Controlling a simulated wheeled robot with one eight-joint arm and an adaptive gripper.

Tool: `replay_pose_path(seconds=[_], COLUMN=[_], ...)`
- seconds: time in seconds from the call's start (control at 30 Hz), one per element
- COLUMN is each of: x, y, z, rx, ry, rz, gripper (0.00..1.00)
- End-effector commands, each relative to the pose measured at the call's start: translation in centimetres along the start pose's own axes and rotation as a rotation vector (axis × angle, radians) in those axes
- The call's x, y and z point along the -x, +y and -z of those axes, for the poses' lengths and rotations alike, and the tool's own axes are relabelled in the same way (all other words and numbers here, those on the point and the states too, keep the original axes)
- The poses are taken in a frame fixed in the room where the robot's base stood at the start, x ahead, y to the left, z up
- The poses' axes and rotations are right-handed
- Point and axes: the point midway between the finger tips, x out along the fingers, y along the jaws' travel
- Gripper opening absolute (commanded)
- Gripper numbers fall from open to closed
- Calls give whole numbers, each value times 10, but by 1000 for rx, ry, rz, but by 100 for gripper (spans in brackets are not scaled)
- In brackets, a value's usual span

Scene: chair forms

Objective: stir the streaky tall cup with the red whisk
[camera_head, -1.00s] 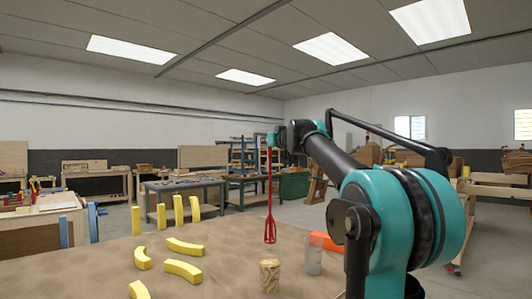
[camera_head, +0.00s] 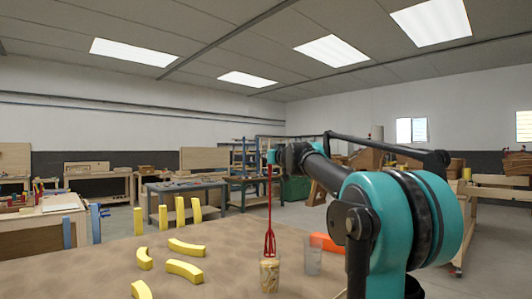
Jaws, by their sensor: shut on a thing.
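The red whisk (camera_head: 269,215) hangs upright from my gripper (camera_head: 271,157), which is shut on its upper end. The gripper's fingers are small and partly hidden by my arm. The streaky tall cup (camera_head: 269,278) stands upright on the brown table, with pale and tan streaks. The whisk's wire head is directly above the cup in the picture, its lower end at about the cup's rim. I cannot tell whether the tip is inside the cup.
A clear grey glass (camera_head: 313,258) stands just right of the cup, with an orange block (camera_head: 327,242) behind it. Several yellow curved pieces (camera_head: 186,247) lie or stand on the left of the table (camera_head: 225,262). The table between them and the cup is clear.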

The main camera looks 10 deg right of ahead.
Motion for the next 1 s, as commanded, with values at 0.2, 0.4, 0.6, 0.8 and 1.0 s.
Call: replay_pose_path(seconds=[0.2,0.4,0.6,0.8,1.0], x=[0,0,0,0,0], y=[0,0,0,0,0], z=[-16,-30,-45,-59,-74], rx=[0,0,0,0,0], ry=[0,0,0,0,0], rz=[0,0,0,0,0], gripper=[0,0,0,0,0])
